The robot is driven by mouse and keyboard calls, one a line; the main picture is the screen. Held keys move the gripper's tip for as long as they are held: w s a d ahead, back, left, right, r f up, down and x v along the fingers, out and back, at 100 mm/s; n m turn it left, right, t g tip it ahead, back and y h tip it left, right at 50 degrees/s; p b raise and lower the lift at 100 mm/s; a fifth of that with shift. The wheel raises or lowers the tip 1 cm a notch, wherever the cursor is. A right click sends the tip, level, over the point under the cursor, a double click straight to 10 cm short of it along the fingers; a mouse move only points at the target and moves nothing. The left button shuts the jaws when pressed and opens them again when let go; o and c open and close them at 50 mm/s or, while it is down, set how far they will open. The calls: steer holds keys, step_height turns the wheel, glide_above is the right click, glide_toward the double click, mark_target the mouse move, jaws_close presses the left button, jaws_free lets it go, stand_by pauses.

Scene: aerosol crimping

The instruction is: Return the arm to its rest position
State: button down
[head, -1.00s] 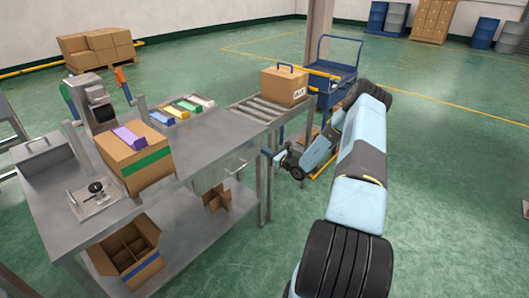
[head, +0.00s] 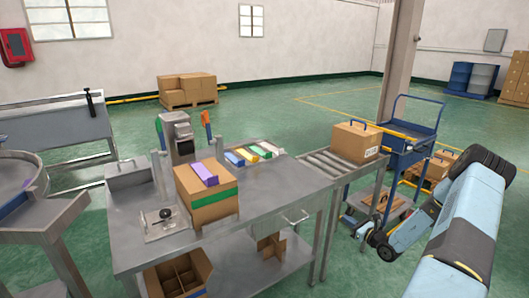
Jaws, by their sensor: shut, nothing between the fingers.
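My arm (head: 460,235) rises from the lower right in the head view, bends at the elbow and folds back down to the left. My gripper (head: 350,222) is at its end, small in the picture, just right of the roller conveyor's legs. It is shut and holds nothing. It appears apart from the table and conveyor, though the exact gap is hard to judge.
A steel workbench (head: 262,207) bears a carton (head: 207,200) with a purple block. A labelled box (head: 356,143) sits on the roller conveyor (head: 325,165). A blue cart (head: 410,128) stands behind my forearm. Open green floor (head: 300,125) lies beyond the bench.

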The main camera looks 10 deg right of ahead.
steer(key=s+a+r+n+g+y, duration=0.1)
steer(key=a+r+n+g+y, duration=0.1)
steer(key=a+r+n+g, duration=0.45)
steer(key=s+a+r+n+g+y, duration=0.1)
steer(key=a+r+n+y, duration=0.3)
steer(key=r, duration=0.5)
steer(key=s+a+r+n+g+h, duration=0.2)
steer(key=s+a+r+n+g, duration=0.1)
steer(key=s+a+r+n, duration=0.25)
steer(key=s+a+r+n+g+h, duration=0.2)
steer(key=s+a+r+n+g, duration=0.15)
steer(key=a+r, duration=0.4)
steer(key=s+r+n+t+h, duration=0.1)
steer(key=s+r+n+h, duration=0.2)
steer(key=s+r, duration=0.3)
steer(key=s+r+n+t+h, duration=0.1)
steer(key=s+r+n+h, duration=0.3)
steer(key=s, duration=0.9)
steer(key=s+d+r+n+t+h, duration=0.1)
steer(key=s+r+n+h, duration=0.2)
steer(key=s+r, duration=0.5)
steer(key=s, duration=0.2)
steer(key=shift+s+r+n+t, duration=0.3)
steer(key=shift+n+t, duration=0.05)
steer(key=shift+t, duration=0.05)
